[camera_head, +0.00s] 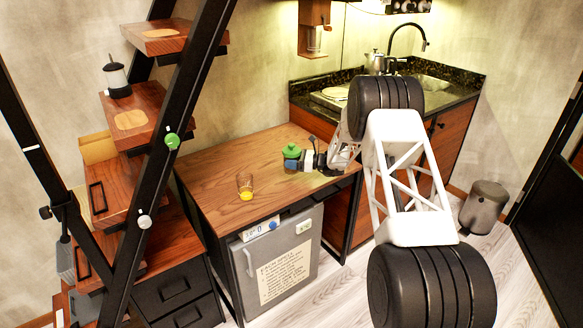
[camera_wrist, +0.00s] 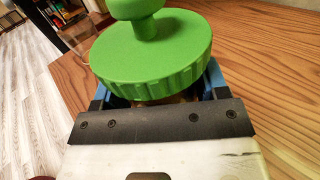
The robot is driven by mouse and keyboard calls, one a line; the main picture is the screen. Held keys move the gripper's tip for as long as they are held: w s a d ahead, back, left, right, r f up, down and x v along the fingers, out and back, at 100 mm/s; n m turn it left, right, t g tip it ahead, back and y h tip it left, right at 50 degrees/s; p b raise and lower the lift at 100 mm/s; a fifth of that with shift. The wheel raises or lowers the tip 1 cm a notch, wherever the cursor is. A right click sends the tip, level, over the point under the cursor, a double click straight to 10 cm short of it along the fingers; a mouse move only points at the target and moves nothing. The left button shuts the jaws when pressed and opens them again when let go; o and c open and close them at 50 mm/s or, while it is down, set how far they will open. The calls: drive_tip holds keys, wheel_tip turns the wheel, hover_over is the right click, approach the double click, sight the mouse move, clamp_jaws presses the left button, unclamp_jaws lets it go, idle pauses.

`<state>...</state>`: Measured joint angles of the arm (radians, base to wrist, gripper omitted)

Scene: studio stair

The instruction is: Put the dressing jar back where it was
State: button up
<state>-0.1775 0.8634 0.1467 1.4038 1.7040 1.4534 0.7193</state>
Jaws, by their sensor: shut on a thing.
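A jar with a bright green knobbed lid (camera_head: 291,151), which I take for the dressing jar, is at the right part of the wooden table (camera_head: 225,165). Its green lid (camera_wrist: 150,45) fills the upper middle of the wrist view and hides most of the body. My gripper (camera_head: 297,160) reaches in from the right and is shut on the jar, with blue fingers on both sides below the lid. The jar looks upright. I cannot tell whether its base touches the table.
A small glass with yellow at its bottom (camera_head: 245,188) stands on the table, left of the jar. A kitchen counter (camera_head: 450,95) is behind right. The table's left back is clear.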

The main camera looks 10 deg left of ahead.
drive_tip(key=shift+f, duration=1.7)
drive_tip(key=shift+f, duration=0.1)
drive_tip(key=o, duration=1.2)
drive_tip(key=shift+d, duration=0.15)
drive_tip(key=d, duration=1.1)
drive_tip(key=shift+d, duration=0.35)
drive_tip(key=shift+r, duration=0.2)
